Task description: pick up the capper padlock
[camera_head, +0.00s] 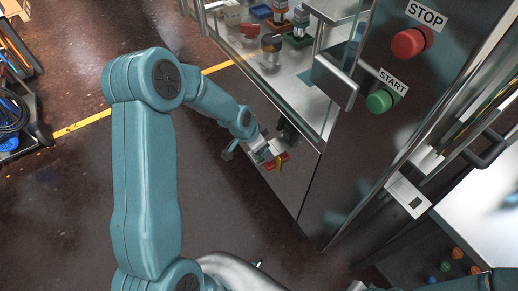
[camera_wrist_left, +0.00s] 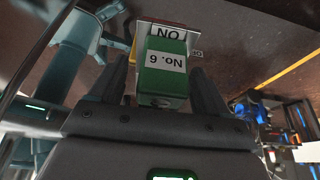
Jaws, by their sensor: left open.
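A white plate (camera_wrist_left: 167,31) with black letters lies just behind the padlock. In the head view my left gripper (camera_head: 266,150) is at the lower side of the machine cabinet, by a small red and yellow part (camera_head: 279,161). The padlock cannot be made out clearly there. My right gripper is out of view.
The machine cabinet (camera_head: 308,190) stands right of my left arm, with a glass-sided deck above. A red STOP button (camera_head: 411,42) and a green START button (camera_head: 380,101) are on its panel. A rack with cables (camera_head: 12,115) stands far left. Open floor lies between.

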